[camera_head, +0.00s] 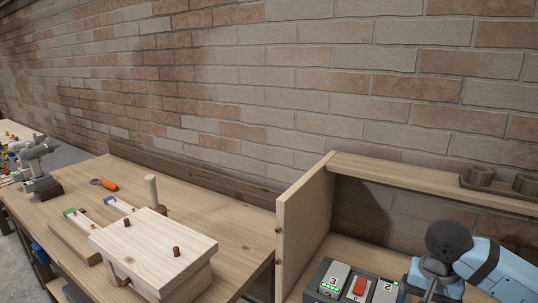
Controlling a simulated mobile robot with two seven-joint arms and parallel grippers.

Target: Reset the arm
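A light-blue arm with a dark round joint (449,240) comes in from the lower right; it looks like my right arm. Grey parts below the joint are at the control box, and I cannot make out fingertips or whether they touch it. The dark control box (325,270) at the bottom has a white switch numbered 1 (334,280), a red button (360,286) and a white switch numbered 2 (385,290). Green lights show on both switches. My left arm and gripper are not in view.
The left workbench (225,215) carries a pegged wooden block (150,245), an orange-handled tool (109,185) and a grey machine (38,170). A brick wall stands behind.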

